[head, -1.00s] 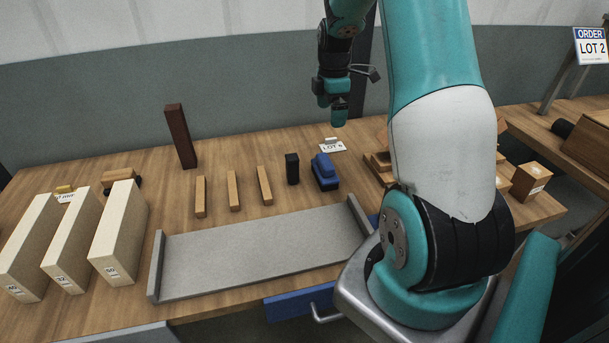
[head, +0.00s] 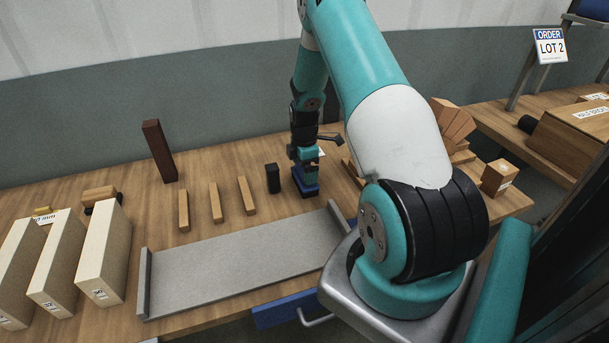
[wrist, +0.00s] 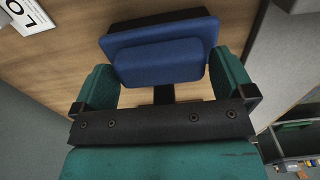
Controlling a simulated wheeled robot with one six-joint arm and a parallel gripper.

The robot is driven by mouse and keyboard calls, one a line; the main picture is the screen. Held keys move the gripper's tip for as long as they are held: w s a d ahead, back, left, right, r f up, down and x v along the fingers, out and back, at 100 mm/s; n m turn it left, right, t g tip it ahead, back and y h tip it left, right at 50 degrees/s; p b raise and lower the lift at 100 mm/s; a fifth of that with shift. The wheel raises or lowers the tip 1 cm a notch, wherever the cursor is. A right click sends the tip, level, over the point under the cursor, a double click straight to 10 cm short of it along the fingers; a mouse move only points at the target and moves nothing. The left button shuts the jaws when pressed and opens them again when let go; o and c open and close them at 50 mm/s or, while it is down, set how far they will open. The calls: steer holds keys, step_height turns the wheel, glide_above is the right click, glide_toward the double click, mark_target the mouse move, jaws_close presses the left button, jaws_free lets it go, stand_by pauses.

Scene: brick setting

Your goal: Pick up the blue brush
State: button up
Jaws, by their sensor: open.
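The blue brush (head: 305,182) stands on the wooden table, partly hidden behind my gripper in the head view. In the wrist view the blue brush (wrist: 160,55) shows its blue top and handle, with a dark edge beyond. My gripper (head: 304,166) is down at the brush. In the wrist view my gripper (wrist: 168,88) is open, with one green finger on each side of the blue handle. Whether the fingers touch it I cannot tell.
A black block (head: 273,178) stands close left of the brush. Several thin wooden bars (head: 214,203) stand further left. A grey tray (head: 240,255) lies in front. A dark red brick (head: 159,150) stands behind. The LOT card (wrist: 28,17) lies beside the brush.

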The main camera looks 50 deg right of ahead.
steer(key=shift+f, duration=0.65)
steer(key=c, duration=0.8)
steer(key=shift+r, duration=0.1)
step_height(320, 180, up, 20)
steer(key=b, duration=0.3)
